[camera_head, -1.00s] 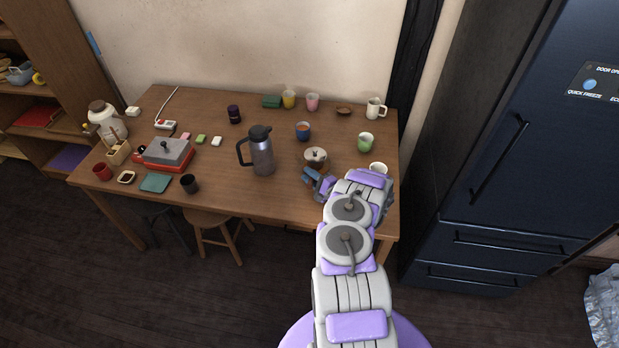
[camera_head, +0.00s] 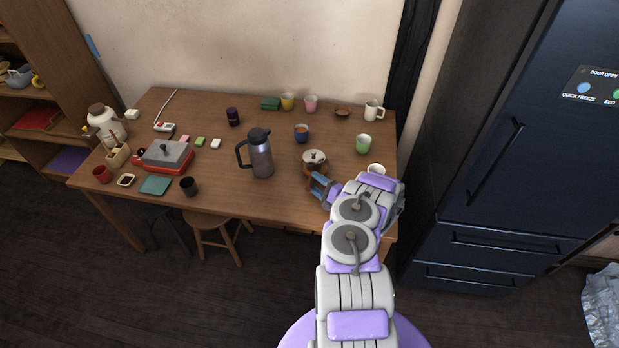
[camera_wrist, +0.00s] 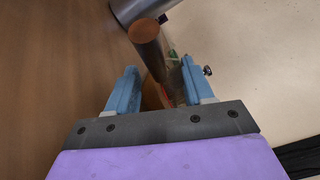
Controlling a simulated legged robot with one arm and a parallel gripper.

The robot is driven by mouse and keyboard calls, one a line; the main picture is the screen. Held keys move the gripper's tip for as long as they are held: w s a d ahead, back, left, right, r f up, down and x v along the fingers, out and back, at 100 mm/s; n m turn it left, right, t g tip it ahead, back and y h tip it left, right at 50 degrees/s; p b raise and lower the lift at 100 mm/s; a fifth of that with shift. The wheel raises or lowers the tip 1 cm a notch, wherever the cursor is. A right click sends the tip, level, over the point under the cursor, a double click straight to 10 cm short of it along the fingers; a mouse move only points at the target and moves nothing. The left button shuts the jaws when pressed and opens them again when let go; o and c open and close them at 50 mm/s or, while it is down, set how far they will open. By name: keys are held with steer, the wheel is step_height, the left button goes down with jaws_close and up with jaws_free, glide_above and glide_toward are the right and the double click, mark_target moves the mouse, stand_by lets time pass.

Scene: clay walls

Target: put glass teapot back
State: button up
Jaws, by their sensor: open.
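What looks like the glass teapot (camera_head: 315,169) stands upright on the right half of the wooden table, a pale lid with a small knob on top and a brownish body. My gripper (camera_head: 323,187) is just in front of it, with its blue fingers open. In the wrist view, the open fingers (camera_wrist: 158,68) stand on either side of a dark brown handle with a round wooden end (camera_wrist: 145,38). This handle seems to belong to the teapot. A small knob shows beside the right finger. Whether a finger touches the teapot I cannot tell; much of its body is hidden.
A tall grey jug (camera_head: 261,157) stands left of the teapot on the table (camera_head: 225,178). A white cup (camera_head: 376,169) is close to my wrist. A dark fridge (camera_head: 480,170) stands at the right.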

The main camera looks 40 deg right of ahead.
steer(key=s, duration=0.2)
steer(key=s+p, duration=0.1)
steer(key=s, duration=0.2)
steer(key=s+d, duration=0.1)
steer(key=s, duration=0.2)
steer(key=shift+f+p, duration=0.1)
steer(key=shift+p, duration=0.25)
